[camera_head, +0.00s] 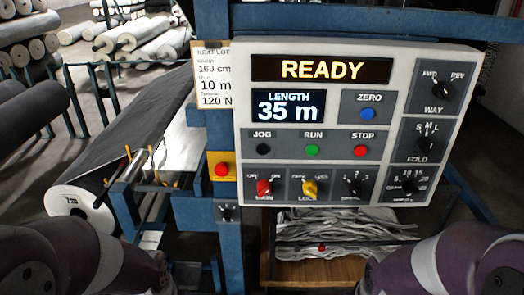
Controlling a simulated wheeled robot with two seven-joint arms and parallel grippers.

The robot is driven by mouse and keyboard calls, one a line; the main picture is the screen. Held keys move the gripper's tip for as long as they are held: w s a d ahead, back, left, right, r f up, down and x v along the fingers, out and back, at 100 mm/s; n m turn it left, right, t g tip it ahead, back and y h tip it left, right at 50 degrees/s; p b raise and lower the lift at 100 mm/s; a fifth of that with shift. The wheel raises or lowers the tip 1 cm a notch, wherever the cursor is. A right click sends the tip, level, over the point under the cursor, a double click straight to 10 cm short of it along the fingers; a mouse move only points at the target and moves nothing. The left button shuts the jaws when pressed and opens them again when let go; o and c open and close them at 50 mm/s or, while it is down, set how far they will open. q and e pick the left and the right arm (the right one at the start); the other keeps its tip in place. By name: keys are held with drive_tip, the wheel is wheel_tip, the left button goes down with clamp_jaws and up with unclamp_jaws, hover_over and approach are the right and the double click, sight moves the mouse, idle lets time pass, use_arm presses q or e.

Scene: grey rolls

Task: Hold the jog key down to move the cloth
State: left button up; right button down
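The white control panel (345,185) stands in front of me. Its top display (320,68) reads READY in yellow. The length display (288,107) reads 35 m. The black jog key (263,149) is at the left of the key row, beside the green run key (312,150) and the red stop key (361,150). Grey cloth (130,125) runs from a roll (78,205) at the left. My two arms show at the lower left and lower right corners. Neither gripper's fingertips can be seen, and nothing touches the jog key.
A blue zero key (368,114) and several rotary knobs sit on the panel. A red button on a yellow box (222,170) is left of it. A lot card (213,80) hangs beside the panel. Folded grey cloth (340,230) lies in a wooden box below. Fabric rolls fill the background.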

use_arm(q)
clamp_jaws()
idle(1.5)
